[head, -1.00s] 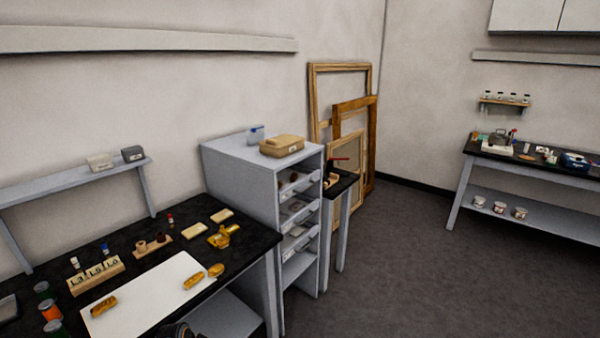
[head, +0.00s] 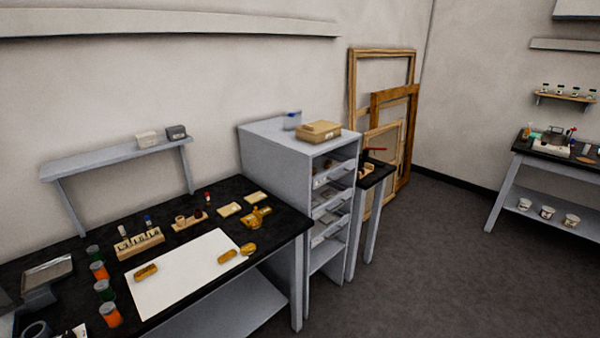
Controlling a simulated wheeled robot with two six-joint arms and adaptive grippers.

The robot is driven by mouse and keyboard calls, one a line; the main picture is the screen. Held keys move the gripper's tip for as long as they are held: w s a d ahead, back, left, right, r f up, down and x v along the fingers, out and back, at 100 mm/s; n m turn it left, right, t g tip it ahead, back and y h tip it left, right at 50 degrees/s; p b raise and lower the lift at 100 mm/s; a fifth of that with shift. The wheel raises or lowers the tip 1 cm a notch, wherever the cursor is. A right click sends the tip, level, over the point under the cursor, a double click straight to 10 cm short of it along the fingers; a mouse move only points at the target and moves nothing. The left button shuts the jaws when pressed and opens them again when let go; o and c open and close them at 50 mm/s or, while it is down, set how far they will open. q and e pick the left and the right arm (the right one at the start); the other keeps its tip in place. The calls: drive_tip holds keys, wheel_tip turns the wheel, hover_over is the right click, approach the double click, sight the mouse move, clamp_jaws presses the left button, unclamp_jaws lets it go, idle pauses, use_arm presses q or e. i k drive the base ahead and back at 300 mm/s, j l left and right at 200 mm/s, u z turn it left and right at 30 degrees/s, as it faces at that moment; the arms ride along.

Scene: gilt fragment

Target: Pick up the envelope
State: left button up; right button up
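I cannot make out an envelope for certain. Two small cream flat pieces lie on the black-topped bench, one nearer (head: 229,209) and one farther back (head: 256,198); I cannot tell what they are. Pale, paper-like items show in the slots of the grey cabinet (head: 277,174), too small to identify. Neither of my grippers is in view.
The bench (head: 290,222) holds a white sheet (head: 185,285) with gilt fragments, a block rack (head: 140,244), several jars (head: 104,290) and a grey tray (head: 47,270). A tan box (head: 319,132) sits on the cabinet. Frames (head: 385,120) lean behind. Floor (head: 430,270) at right is clear.

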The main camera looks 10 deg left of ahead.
sight(256, 197)
drive_tip(key=i+j, duration=0.2)
drive_tip(key=j, duration=0.2)
drive_tip(key=i+j+u, duration=0.1)
drive_tip(key=j, duration=0.35)
drive_tip(key=i+j+u, duration=0.1)
drive_tip(key=i+j, duration=0.45)
drive_tip(key=j, duration=0.25)
